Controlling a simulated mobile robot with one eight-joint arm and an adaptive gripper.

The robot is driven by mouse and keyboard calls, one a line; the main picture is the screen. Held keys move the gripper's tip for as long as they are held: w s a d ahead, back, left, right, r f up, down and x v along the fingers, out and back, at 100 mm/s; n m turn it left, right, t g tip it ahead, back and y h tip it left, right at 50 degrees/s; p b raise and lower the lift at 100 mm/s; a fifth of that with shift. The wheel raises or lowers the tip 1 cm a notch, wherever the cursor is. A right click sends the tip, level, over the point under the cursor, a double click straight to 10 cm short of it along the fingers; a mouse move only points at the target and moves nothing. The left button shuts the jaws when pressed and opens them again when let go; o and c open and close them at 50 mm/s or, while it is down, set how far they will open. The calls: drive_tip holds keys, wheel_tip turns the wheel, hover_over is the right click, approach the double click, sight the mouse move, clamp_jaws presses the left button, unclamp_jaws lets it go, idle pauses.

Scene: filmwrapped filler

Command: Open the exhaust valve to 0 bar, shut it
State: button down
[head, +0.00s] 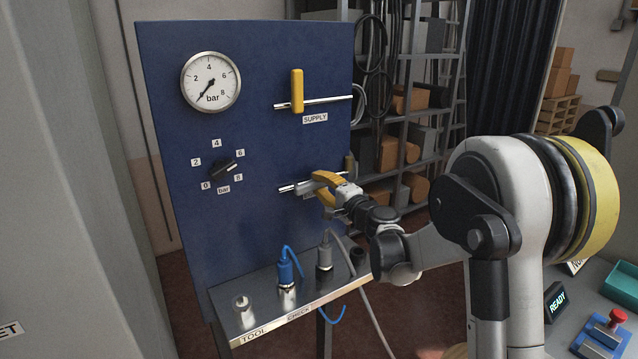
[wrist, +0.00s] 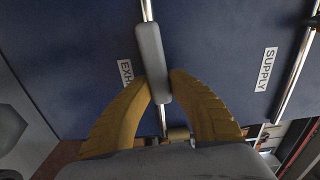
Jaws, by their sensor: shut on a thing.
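The exhaust valve's grey lever (wrist: 150,48) lies along its pipe in the wrist view, with its label partly hidden. My gripper (wrist: 161,88) has its two yellow fingers shut on the lever's near end. In the head view my gripper (head: 322,186) is at the lower pipe (head: 287,189) and covers much of the lever. The round pressure gauge (head: 211,81) has its needle pointing to the lower left, at about 0 bar.
The supply valve's yellow lever (head: 297,91) stands upright across the upper pipe. A black knob (head: 222,168) with a bar scale points right, between 6 and 8. Below, a metal shelf (head: 262,318) carries blue and grey connectors with hoses.

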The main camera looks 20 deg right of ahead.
drive_tip(key=shift+f, duration=0.1)
idle(0.5)
drive_tip(key=c, duration=1.2)
unclamp_jaws()
drive_tip(key=shift+w, duration=0.1)
drive_tip(key=v, duration=1.2)
